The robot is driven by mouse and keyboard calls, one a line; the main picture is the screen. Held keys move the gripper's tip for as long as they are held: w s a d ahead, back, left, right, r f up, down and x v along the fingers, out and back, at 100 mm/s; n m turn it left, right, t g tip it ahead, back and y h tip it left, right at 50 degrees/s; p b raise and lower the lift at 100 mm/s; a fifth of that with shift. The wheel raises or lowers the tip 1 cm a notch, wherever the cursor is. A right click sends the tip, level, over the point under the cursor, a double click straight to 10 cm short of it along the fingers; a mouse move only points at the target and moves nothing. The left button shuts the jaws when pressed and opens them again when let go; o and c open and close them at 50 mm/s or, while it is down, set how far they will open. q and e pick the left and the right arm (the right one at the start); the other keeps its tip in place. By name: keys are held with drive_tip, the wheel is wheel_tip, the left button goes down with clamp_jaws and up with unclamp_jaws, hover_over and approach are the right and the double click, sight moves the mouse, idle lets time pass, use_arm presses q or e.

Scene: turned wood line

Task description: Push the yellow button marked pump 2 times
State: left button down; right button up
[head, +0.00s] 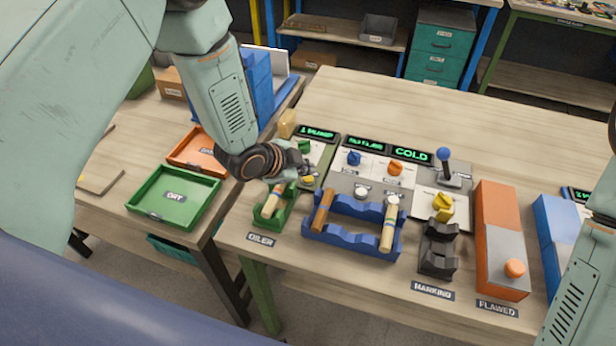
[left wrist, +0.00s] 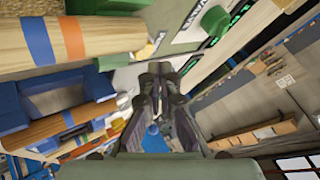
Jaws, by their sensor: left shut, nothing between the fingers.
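The yellow pump button (head: 308,179) sits low on the left panel of the table, partly covered by my left gripper (head: 298,169). The gripper's fingers are shut with nothing between them, and their tips are close to the button; I cannot tell whether they touch it. In the left wrist view the shut fingers (left wrist: 163,75) point at the panel, with a yellowish patch just beyond that may be the button. The green display (head: 318,134) above this panel seems to read "1 PUMP". My right gripper is out of view.
A green knob (head: 304,146) stands just above the button. The green oiler cradle (head: 288,217) holding a turned piece and the blue rack (head: 350,235) stand close in front. Blue and orange knobs and a joystick (head: 445,160) lie right. The back of the table is clear.

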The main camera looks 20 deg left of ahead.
sight(305, 180)
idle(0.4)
use_arm(q)
drive_tip(key=shift+f+b, duration=0.35)
drive_tip(key=shift+f, duration=0.1)
drive_tip(key=shift+f, duration=0.4)
idle(0.6)
idle(0.3)
drive_tip(key=shift+r+p, duration=0.45)
drive_tip(key=shift+r, duration=0.4)
wheel_tip(305, 180, up, 5)
drive_tip(key=p, duration=0.4)
